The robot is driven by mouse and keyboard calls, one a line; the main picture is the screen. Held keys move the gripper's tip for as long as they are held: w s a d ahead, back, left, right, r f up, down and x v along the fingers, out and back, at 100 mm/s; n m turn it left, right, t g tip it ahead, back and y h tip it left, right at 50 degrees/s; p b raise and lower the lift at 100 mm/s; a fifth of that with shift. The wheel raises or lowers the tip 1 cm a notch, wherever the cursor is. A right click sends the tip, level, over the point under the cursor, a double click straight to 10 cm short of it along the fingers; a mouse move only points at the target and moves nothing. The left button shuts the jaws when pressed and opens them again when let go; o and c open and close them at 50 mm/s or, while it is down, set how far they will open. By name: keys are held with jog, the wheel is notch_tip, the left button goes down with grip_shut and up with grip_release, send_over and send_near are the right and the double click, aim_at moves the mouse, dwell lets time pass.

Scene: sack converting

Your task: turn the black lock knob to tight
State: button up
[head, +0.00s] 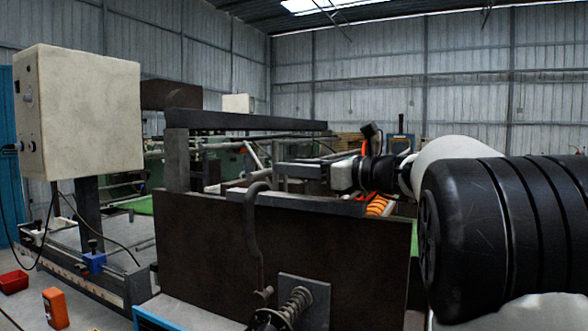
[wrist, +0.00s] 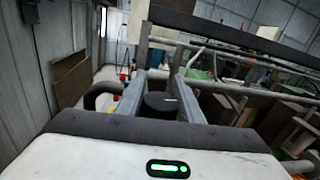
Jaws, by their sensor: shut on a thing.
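The black lock knob (wrist: 160,104) shows in the wrist view as a round dark cap with a short pale mark on its top. My gripper (wrist: 158,92) has one grey finger on each side of it and is shut on it. In the head view my gripper (head: 298,169) reaches in from the right, with its fingers level above the top edge of the dark machine frame (head: 210,240). I cannot make out the knob in the head view. The knob's lower part is hidden in the wrist view.
A dark beam (head: 245,121) runs above and behind my gripper. A bent pipe (head: 252,225) rises at the frame's front, above a spring (head: 297,303). A pale control box (head: 80,112) stands at left. An orange object (head: 55,308) and a red bin (head: 13,282) lie lower left.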

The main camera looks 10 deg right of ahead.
jog(key=d+m+g+h, duration=0.2)
jog(key=m+h, duration=0.6)
jog(key=h, duration=0.2)
jog(key=d+m+g+h+b, duration=0.1)
jog(key=d+m+g+h, duration=0.1)
jog(key=m+h, duration=0.6)
jog(key=s+d+m+g+h+b, duration=0.1)
jog(key=d+m+g+h, duration=0.1)
jog(key=m+h, duration=0.5)
jog(key=shift+s+d+r+m+h, duration=0.1)
jog(key=shift+d+m+h, duration=0.1)
jog(key=shift+h, duration=1.1)
jog(key=shift+d+r+m+h, duration=0.1)
jog(key=shift+d+m+h, duration=0.1)
jog(key=shift+h, duration=1.1)
jog(key=shift+s+d+f+m+g+h+p, duration=0.1)
jog(key=shift+s+m+g+h+p, duration=0.1)
jog(key=shift+m+g+p, duration=0.45)
jog(key=shift+s+f+m+g+h+p, duration=0.15)
jog(key=shift+s+m+g+h, duration=0.1)
jog(key=shift+g, duration=0.8)
jog(key=o, duration=1.1)
jog(key=shift+c, duration=0.2)
